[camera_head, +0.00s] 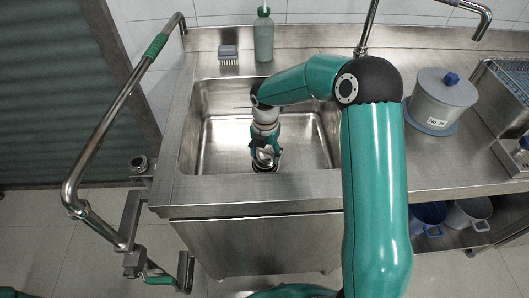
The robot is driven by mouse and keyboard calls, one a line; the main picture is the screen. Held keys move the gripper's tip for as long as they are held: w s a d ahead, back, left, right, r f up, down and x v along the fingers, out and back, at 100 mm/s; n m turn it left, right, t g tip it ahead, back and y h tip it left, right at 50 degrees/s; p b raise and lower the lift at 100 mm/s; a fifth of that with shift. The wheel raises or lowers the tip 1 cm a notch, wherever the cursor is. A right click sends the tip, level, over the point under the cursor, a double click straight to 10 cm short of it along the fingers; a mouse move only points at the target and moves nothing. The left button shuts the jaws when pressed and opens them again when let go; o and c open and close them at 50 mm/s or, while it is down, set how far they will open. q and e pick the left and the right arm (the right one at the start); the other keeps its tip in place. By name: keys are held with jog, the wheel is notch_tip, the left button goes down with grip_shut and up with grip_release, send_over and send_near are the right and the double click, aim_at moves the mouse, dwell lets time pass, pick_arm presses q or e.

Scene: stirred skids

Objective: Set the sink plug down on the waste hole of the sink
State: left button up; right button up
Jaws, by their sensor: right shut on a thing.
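The steel sink (222,160) is set into the counter in the middle of the view. My right arm reaches over it from the front right, and my right gripper (265,155) points down inside the basin. It is shut on the sink plug, which is small and mostly hidden between the fingers. A dark patch shows low under the fingertips, near the basin's front wall. I cannot tell whether it is the waste hole or part of the plug, nor whether the plug touches the floor. My left gripper is not in view.
A lidded grey pot (441,101) stands on the counter to the right, with a wire rack (510,80) beyond. A steel rail (110,128) runs along the left. The basin's left side is clear.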

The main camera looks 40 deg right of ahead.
jog(key=shift+f, duration=0.2)
jog(key=shift+f+b, duration=0.3)
jog(key=shift+f, duration=0.05)
jog(key=shift+f, duration=0.15)
dwell(0.7)
dwell(0.9)
jog(key=o, duration=1.3)
jog(key=shift+o, duration=0.8)
